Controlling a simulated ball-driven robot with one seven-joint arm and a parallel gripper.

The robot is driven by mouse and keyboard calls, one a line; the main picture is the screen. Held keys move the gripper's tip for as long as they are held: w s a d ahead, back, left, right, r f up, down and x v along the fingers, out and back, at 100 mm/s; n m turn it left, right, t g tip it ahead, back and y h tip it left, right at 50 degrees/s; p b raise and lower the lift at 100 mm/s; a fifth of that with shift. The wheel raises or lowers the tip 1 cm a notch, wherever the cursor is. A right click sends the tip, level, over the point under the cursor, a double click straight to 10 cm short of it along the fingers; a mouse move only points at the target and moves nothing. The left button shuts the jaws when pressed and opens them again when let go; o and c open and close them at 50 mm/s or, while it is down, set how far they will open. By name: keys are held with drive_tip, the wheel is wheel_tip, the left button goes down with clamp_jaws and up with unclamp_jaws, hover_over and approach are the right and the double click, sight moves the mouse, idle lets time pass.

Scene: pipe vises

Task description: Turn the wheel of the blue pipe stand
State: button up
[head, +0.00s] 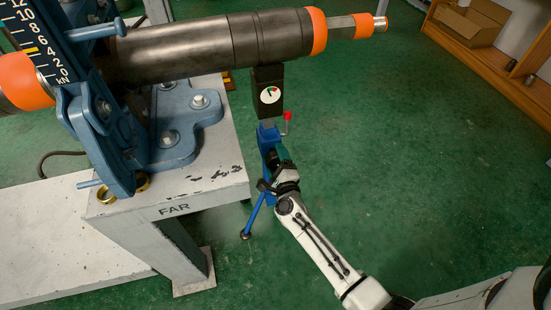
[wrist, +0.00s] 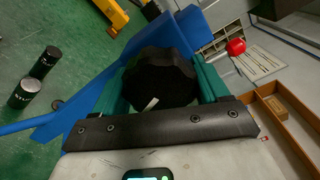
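The blue pipe stand (head: 267,138) stands on the floor beside the grey bench, under the dark pipe. A black block with a dial (head: 269,96) sits between its top and the pipe. A lever with a red knob (head: 287,116) sticks out at its side. The black lobed wheel (wrist: 160,78) fills the middle of the wrist view; in the head view my arm hides it. My gripper (head: 279,158) is at the stand. Its teal fingers (wrist: 163,85) lie on either side of the wheel, with no clear gap. I cannot tell whether they press on it.
The dark pipe (head: 180,48) with orange bands runs across above, clamped in a blue-grey vise (head: 183,135) on the bench (head: 215,180). Two black cans (wrist: 35,78) stand on the floor. A wooden shelf (head: 490,65) with a cardboard box is at the right. The green floor right of the stand is clear.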

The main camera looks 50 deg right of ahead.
drive_tip(key=o, duration=0.4)
drive_tip(key=shift+s, duration=0.1)
drive_tip(key=p+v, duration=0.1)
drive_tip(key=v, duration=0.9)
drive_tip(key=shift+s+a, duration=0.25)
